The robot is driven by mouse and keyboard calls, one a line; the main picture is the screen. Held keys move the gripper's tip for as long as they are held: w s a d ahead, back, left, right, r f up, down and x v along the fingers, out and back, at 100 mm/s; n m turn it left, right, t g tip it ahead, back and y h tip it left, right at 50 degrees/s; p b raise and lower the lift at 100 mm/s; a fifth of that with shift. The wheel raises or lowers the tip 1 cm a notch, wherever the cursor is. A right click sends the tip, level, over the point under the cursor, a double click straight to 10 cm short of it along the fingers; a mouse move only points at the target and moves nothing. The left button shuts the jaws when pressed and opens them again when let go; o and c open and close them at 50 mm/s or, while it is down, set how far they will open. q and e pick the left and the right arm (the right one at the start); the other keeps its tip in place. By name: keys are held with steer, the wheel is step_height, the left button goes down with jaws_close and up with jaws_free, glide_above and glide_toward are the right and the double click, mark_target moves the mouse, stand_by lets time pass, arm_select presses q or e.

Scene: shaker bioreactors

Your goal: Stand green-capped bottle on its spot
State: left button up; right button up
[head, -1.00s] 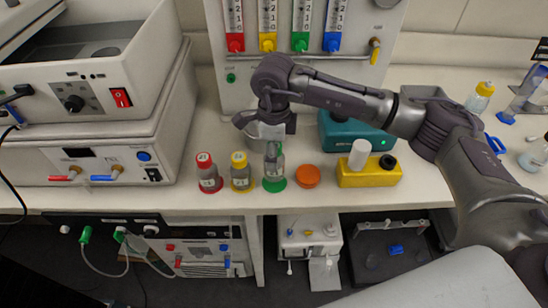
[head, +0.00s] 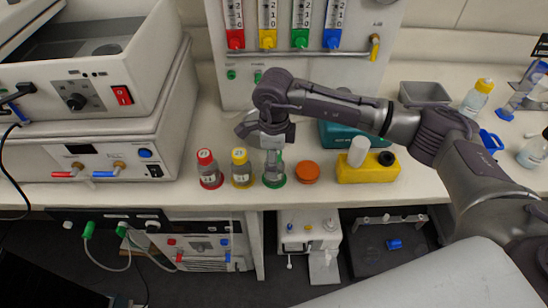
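A clear bottle (head: 273,165) stands upright on the green ring spot (head: 274,184) near the front edge of the bench. Its top is hidden behind my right gripper, so its cap cannot be seen. My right gripper (head: 266,137) is at the bottle's upper end, and its fingers overlap the bottle's top in the picture. Whether the fingers are closed on the bottle is too small to tell. A red-capped bottle (head: 208,170) and a yellow-capped bottle (head: 241,168) stand upright to the left, on red and yellow rings. My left gripper is not in view.
An orange disc (head: 307,172) and a yellow block (head: 367,170) with a white cylinder (head: 359,147) lie to the right. A teal device (head: 340,133) is behind. A panel with coloured flow meters (head: 300,25) rises at the back, and stacked white machines (head: 95,130) fill the left.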

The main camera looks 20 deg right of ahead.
steer(key=shift+r, duration=0.2)
steer(key=shift+w+r, duration=0.1)
steer(key=shift+r, duration=0.15)
step_height(320, 180, up, 11)
steer(key=b, duration=0.3)
steer(key=shift+f, duration=0.2)
steer(key=shift+r, duration=0.45)
